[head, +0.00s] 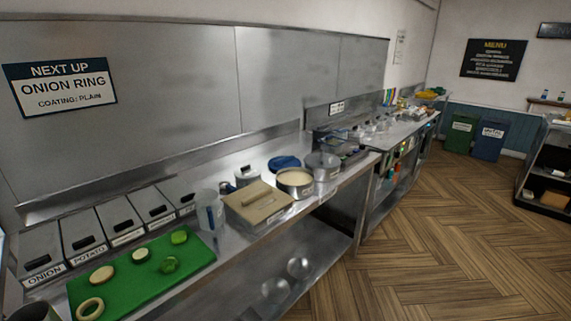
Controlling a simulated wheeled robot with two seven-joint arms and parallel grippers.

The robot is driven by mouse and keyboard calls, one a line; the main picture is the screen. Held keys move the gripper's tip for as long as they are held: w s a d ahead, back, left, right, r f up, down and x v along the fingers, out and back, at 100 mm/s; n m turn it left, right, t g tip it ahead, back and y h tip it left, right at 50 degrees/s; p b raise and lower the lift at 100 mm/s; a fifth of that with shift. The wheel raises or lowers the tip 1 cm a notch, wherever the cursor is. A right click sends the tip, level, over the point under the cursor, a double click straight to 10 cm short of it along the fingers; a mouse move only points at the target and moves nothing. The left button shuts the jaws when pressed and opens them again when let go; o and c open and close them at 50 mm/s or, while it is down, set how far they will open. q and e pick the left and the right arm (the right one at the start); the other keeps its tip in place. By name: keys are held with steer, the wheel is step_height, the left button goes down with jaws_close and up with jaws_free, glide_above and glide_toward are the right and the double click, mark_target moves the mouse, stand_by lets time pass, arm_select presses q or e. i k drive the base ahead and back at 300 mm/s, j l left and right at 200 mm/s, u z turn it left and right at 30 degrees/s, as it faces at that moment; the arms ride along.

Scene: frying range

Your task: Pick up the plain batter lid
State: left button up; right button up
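No label reading plain batter is legible. A flat round blue lid (284,162) lies on the steel counter behind an open round pan of pale batter (295,180). A beige square container with a handled lid (258,200) stands left of the pan, with a label on its front too small to read. A small steel pot (247,177) stands behind it. I cannot tell from the labels which lid is the plain batter one. Neither of my grippers shows in the head view.
A green cutting board (205,252) with vegetable slices lies at the front left, below a row of lidded bins (85,232). A clear jug (209,210) stands beside the beige container. A grey pot (323,166) is right of the pan. The wooden floor (440,240) is clear.

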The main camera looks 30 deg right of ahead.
mark_target(276, 163)
steer(key=l+u, duration=0.4)
steer(key=l, duration=1.5)
